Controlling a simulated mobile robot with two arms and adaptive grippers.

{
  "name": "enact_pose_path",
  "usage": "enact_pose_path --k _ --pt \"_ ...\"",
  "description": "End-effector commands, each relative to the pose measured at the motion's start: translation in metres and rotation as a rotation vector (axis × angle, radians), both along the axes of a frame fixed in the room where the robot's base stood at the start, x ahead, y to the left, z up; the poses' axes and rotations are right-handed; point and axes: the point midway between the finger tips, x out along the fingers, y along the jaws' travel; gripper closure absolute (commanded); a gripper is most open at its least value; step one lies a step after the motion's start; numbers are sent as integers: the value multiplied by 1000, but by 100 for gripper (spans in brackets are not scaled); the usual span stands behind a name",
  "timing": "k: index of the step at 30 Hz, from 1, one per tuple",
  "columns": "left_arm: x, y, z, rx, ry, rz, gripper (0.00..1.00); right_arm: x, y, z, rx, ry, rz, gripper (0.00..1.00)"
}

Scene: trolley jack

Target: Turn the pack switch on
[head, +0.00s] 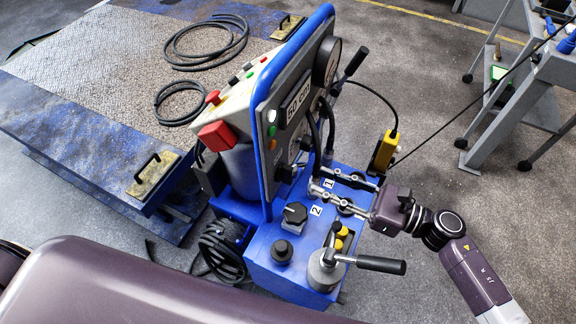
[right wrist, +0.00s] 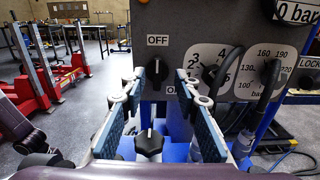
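The pack switch (right wrist: 157,72) is a black rotary knob on the grey panel (right wrist: 205,28). Its white line points up toward the OFF label (right wrist: 157,40); the lower ON label is partly hidden by a finger. A dark knob low on the panel in the head view (head: 286,173) looks like the same switch. My right gripper (right wrist: 158,84) is open and empty, its blue-padded fingers to either side of the switch, apparently short of it. In the head view the right gripper (head: 322,188) points left at the panel, above the blue base. My left gripper is out of view.
A black knob (right wrist: 148,142) stands on the blue base below the fingers. Hoses hang in front of the panel at right. A yellow pendant (head: 383,152) and a pump lever (head: 380,264) are near my right arm. A grey trolley (head: 520,85) stands at the right.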

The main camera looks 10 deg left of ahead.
Motion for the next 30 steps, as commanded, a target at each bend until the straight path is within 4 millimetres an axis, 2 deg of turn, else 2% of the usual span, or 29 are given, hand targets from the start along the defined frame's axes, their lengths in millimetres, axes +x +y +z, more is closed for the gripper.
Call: enact_pose_path --k 7,15,21,27,30 --pt "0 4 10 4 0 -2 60 1 28 5 -6 -26 18 71" --pt "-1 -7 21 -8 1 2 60 10 67 4 -6 -24 15 71" --pt "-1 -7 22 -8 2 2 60 12 78 2 -7 -23 15 71" --pt "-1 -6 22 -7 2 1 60 12 78 1 -8 -23 14 71" --pt "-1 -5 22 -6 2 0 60 12 78 1 -8 -23 14 80"
